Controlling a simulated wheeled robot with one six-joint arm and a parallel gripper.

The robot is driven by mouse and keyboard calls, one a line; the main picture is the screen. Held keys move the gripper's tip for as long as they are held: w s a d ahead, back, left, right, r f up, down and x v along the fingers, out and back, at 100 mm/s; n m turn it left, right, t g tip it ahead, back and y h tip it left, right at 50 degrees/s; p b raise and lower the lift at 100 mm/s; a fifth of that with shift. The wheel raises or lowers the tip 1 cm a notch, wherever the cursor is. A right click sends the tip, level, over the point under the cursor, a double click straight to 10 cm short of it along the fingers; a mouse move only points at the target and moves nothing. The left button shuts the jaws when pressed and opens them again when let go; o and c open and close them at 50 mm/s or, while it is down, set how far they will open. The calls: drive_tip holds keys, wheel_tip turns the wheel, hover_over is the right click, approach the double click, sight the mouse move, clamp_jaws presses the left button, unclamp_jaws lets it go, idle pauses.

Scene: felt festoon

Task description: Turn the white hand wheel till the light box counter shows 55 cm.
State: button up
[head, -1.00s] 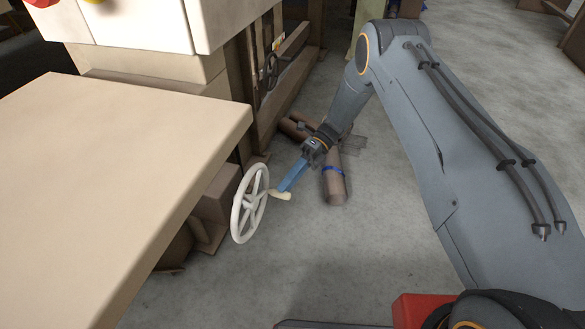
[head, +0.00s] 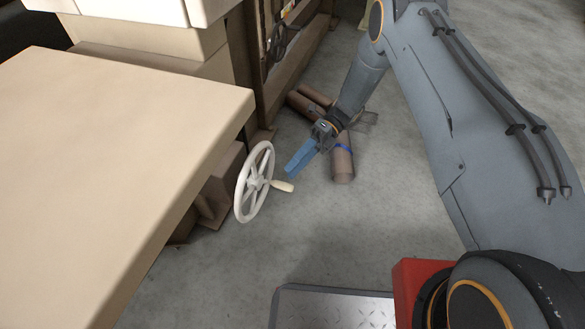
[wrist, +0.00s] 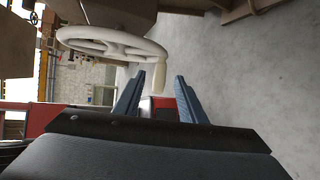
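The white hand wheel (head: 254,182) stands upright beside the cream table, with a cream handle (head: 283,186) sticking out to the right. My gripper (head: 289,174) is just above and behind the handle, its blue fingers parted and empty. In the wrist view the wheel (wrist: 112,42) is at the upper left. The handle (wrist: 158,80) shows in line with the gap between my open fingers (wrist: 155,80), beyond or level with the tips; I cannot tell which. The light box counter is not in view.
The cream table (head: 110,150) fills the left, its edge close to the wheel. Brown rolls (head: 342,163), one with a blue band, lie on the floor behind my gripper. A brown frame (head: 262,75) stands beyond the wheel.

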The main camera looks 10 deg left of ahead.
drive_tip(key=v, duration=0.6)
drive_tip(key=shift+w+d, duration=0.2)
drive_tip(key=shift+r, duration=0.1)
drive_tip(key=c, duration=0.3)
drive_tip(key=shift+s+a+r+p, duration=0.15)
drive_tip(key=shift+s+p, duration=0.05)
drive_tip(key=shift+p, duration=0.35)
drive_tip(key=c, duration=0.4)
drive_tip(key=s+r+t+h+p, duration=0.1)
drive_tip(key=r+t+h+p, duration=0.1)
drive_tip(key=p, duration=0.1)
drive_tip(key=s+a+r+t+h+p, duration=0.1)
drive_tip(key=s+r+t+h+p, duration=0.1)
drive_tip(key=p, duration=0.2)
drive_tip(key=shift+s+h, duration=0.15)
drive_tip(key=shift+h, duration=0.15)
clamp_jaws()
wheel_tip(320, 180, up, 6)
drive_tip(key=n+t+h+p, duration=0.2)
drive_tip(key=t+h+p, duration=0.1)
drive_tip(key=t+p, duration=0.25)
drive_tip(key=s+a+f+b, duration=0.1)
drive_tip(key=s+f, duration=0.4)
drive_tip(key=f, duration=0.5)
drive_tip(key=shift+a+f+b, duration=0.35)
drive_tip(key=shift+a+f, duration=0.05)
drive_tip(key=shift+a, duration=0.25)
